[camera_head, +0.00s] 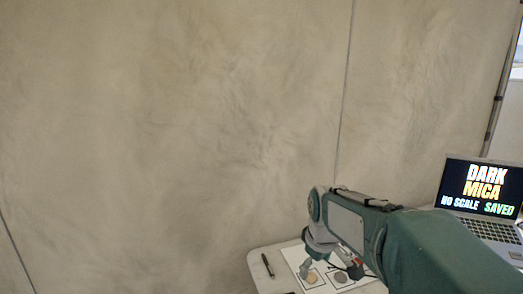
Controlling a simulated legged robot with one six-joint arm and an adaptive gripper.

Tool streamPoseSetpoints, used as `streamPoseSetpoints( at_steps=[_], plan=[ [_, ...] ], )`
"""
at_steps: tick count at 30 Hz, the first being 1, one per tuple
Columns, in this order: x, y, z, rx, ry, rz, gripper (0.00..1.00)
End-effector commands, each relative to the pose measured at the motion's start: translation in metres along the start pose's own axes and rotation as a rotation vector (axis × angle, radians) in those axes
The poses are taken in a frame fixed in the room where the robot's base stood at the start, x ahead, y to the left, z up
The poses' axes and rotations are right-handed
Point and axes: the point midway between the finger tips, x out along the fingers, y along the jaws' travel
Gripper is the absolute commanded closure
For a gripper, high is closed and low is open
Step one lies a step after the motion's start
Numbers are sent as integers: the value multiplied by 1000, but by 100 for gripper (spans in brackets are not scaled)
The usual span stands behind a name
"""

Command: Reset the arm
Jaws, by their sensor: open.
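My teal arm reaches in from the lower right. My gripper (329,266) hangs from its wrist, pointing down over the near end of the table. It is open, with its fingers spread above a white sheet (294,255) with dark outlines. A tan roundish piece (312,277) and a grey roundish piece (340,277) lie on the sheet below the gripper. Nothing shows held between the fingers. The arm hides part of the sheet and much of the table.
The white table (258,284) has a dark pen-like object (267,265) at its left. An open laptop (481,188) at the right reads "DARK MICA NO SCALE SAVED". A pale wall panel (170,130) fills the background. The space above the table's left part is clear.

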Motion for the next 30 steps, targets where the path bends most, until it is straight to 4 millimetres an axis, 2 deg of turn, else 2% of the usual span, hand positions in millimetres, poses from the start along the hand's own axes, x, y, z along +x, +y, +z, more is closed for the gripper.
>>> streamPoseSetpoints(
  at_steps=[1,6,12,21,25,30],
  plan=[
    [-14,-6,13,40,18,13,10],
    [-45,-25,52,181,68,43,10],
    [-68,-52,100,345,131,73,10],
    [-76,-92,166,577,230,101,10],
    [-74,-102,182,636,254,104,10],
    [-72,-105,186,655,260,104,10]
  ],
)
